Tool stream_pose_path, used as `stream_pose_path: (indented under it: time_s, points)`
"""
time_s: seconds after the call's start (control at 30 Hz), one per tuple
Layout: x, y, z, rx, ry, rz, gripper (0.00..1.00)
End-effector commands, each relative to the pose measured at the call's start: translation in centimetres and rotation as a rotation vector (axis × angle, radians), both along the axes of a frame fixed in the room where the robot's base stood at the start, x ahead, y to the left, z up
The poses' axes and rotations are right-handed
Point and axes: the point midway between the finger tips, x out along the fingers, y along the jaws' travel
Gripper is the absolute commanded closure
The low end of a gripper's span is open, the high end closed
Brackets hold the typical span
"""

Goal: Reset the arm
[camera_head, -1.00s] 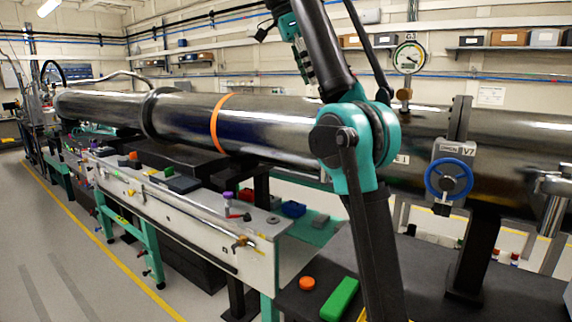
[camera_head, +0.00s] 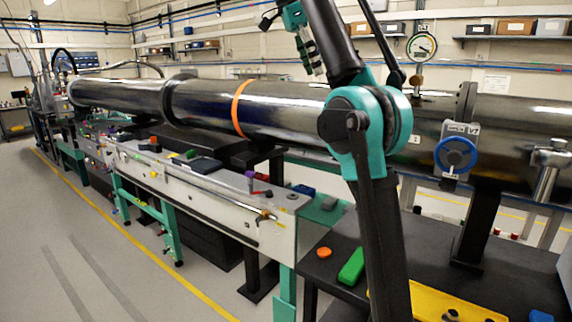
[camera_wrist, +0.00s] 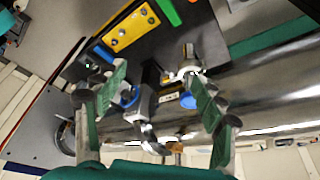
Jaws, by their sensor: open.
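My arm rises through the right half of the head view, with a dark lower link and a large teal joint. Its upper link runs up out of the frame's top. In the wrist view my gripper (camera_wrist: 157,82) shows two green fingers spread wide apart. Nothing is held between them. Behind and between the fingers are the valve and the metal pipe, some distance off. The valve has a blue handwheel, seen clearly in the head view (camera_head: 455,155).
A long metal pipe (camera_head: 290,110) with an orange band spans the bench. A dark table (camera_head: 335,285) holds a green block (camera_head: 351,266), an orange disc (camera_head: 324,252) and a yellow plate (camera_head: 440,303). A round gauge (camera_head: 421,46) stands above the pipe. Open floor (camera_head: 110,250) lies left.

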Motion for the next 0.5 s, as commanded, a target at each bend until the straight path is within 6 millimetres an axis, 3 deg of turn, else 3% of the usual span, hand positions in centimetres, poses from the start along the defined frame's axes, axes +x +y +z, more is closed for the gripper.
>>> stream_pose_path:
  time_s: [0.27, 0.5]
  points:
    - [1.8, -0.2, -2.3, 0.027, 0.024, 0.089, 0.30]
    - [3.9, -0.7, -6.4, 0.065, 0.050, 0.225, 0.30]
